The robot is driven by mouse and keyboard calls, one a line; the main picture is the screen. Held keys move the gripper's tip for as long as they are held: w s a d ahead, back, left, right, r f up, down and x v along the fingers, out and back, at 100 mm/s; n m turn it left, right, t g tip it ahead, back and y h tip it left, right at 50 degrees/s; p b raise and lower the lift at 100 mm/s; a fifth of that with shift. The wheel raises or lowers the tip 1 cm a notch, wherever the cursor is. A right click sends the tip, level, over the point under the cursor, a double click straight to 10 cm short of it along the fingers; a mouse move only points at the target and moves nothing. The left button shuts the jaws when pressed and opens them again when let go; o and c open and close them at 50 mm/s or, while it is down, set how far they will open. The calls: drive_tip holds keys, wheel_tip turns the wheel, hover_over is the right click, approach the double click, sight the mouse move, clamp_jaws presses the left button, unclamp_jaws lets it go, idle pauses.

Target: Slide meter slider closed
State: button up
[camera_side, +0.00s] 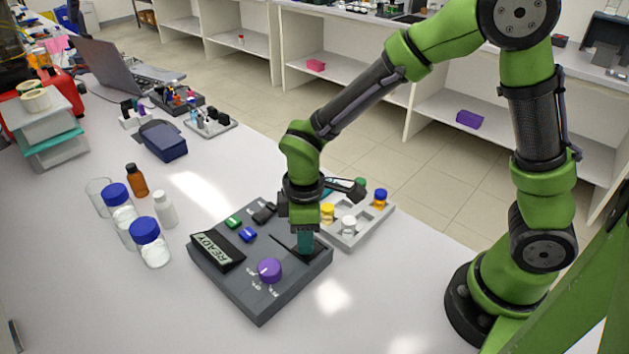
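The meter (253,300) is a dark grey box on the white table. It has a tilted display reading READY (210,251), a purple knob (270,269), and green (234,222) and blue (248,235) buttons. A dark slot with a thin line (283,245) lies on its top right of the blue button. My gripper (305,247) points down with its teal fingertips at the right end of this slot. The slider's handle is hidden at the fingers, and I cannot tell whether they are touching or gripping it.
A grey tray (350,241) with yellow, white and blue-capped vials stands close behind the meter, right of my gripper. Blue-capped jars (151,246) and a white bottle (165,210) stand left of the meter. The table in front of the meter is clear.

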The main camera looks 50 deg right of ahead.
drive_tip(key=o, duration=0.4)
drive_tip(key=shift+c, duration=0.2)
wheel_tip(320, 180, up, 17)
drive_tip(key=shift+f, duration=0.1)
idle(0.4)
drive_tip(key=s+d+r+m+t+y, duration=0.2)
drive_tip(key=s+d+m+t, duration=0.5)
drive_tip(key=s+d+m, duration=0.2)
drive_tip(key=d+m, duration=0.2)
drive_tip(key=m, duration=0.2)
drive_tip(key=shift+s, duration=0.25)
drive_tip(key=shift+r, duration=0.1)
